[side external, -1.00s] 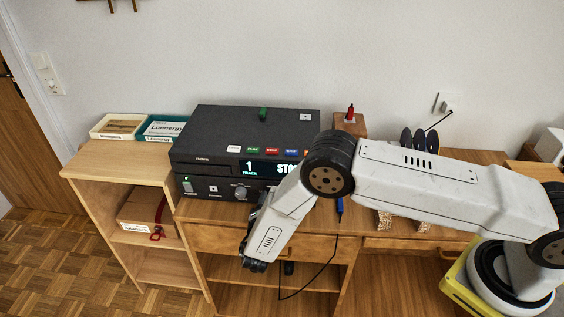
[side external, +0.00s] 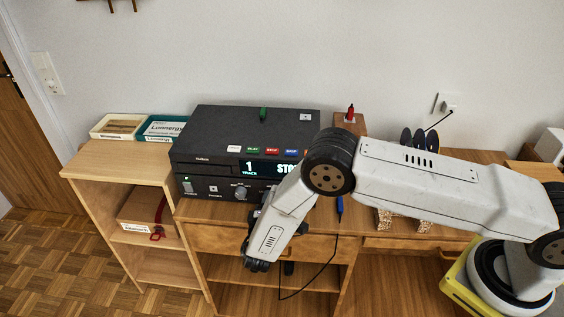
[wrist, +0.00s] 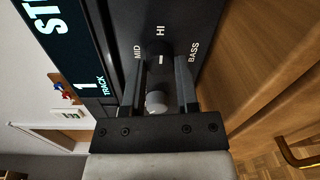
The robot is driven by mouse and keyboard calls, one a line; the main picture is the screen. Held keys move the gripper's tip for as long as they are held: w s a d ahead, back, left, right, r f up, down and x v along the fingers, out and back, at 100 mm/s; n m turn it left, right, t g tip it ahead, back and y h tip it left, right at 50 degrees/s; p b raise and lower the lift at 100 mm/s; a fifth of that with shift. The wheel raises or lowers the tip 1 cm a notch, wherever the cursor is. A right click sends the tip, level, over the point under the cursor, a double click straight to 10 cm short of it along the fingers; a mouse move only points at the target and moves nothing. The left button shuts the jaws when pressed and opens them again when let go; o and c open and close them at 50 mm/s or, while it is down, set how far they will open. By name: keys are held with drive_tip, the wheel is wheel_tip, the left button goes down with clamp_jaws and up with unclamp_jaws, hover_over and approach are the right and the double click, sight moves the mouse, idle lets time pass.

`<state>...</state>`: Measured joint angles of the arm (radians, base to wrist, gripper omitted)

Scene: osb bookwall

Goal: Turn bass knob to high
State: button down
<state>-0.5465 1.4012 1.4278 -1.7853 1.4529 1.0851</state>
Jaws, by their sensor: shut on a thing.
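The black audio device (side external: 245,130) stands on the wooden desk, its front panel facing my gripper. In the wrist view the bass knob (wrist: 161,60) is a dark shape with a short white mark, between my fingertips. The printed labels MID, HI and BASS surround it. The white mark points up in the picture, towards the HI label (wrist: 160,31). My gripper (wrist: 162,70) is shut on the bass knob, one finger on either side. The knob's sides are hard to make out.
A silver knob (side external: 240,194) sits left of my gripper on the panel; it also shows in the wrist view (wrist: 156,100). Free room lies before the desk.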

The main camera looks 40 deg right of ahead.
drive_tip(key=shift+c, duration=1.8)
unclamp_jaws()
drive_tip(key=shift+s+a, duration=0.1)
drive_tip(key=v, duration=0.7)
drive_tip(key=shift+s+a, duration=0.2)
drive_tip(key=shift+s, duration=0.05)
drive_tip(key=shift+r, duration=0.1)
